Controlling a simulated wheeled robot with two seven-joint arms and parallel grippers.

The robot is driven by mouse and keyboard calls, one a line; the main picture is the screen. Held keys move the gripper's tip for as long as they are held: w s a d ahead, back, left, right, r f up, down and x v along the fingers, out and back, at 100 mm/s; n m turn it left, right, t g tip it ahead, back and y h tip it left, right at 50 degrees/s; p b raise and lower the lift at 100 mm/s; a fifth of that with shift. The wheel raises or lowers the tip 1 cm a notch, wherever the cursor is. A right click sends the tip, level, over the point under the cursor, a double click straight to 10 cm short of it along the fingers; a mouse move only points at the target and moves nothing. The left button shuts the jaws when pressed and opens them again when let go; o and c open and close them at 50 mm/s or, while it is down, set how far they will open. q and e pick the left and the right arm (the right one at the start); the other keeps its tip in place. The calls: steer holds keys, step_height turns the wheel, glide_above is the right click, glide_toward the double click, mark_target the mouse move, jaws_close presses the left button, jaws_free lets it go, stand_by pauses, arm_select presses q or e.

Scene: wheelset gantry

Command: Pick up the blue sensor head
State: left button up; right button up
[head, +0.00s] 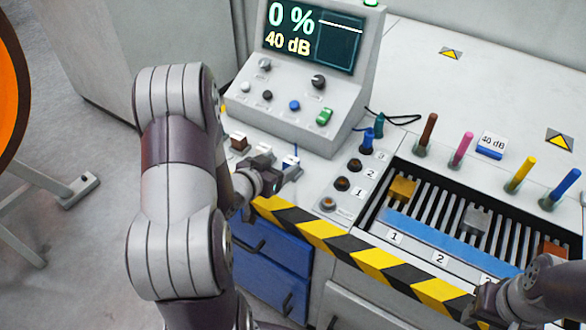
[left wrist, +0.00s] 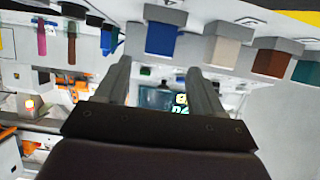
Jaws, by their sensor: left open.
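The blue sensor head (head: 290,163) is a small block in a row on the left of the bench top, below the display console. In the left wrist view the blue sensor head (left wrist: 162,40) appears ahead of the fingertips, roughly between their lines. My left gripper (head: 290,176) is just in front of the block; contact cannot be told. In the left wrist view the left gripper (left wrist: 158,75) has its fingers apart with nothing held. My right gripper (head: 482,300) is at the lower right, by the striped edge; its fingers are unclear.
Beside the blue block are a white block (head: 263,150) and a brown block (head: 239,141); a teal block (left wrist: 308,72) shows in the wrist view. The console (head: 300,85) stands behind. Numbered sockets (head: 342,183) and a slotted tray (head: 440,262) lie to the right.

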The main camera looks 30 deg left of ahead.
mark_target(291, 159)
arm_select(q)
steer(key=x, duration=0.6)
steer(key=shift+s+d+f+b, duration=0.1)
steer(key=shift+d+b, duration=0.05)
steer(key=shift+b, duration=0.15)
steer(key=c, duration=1.1)
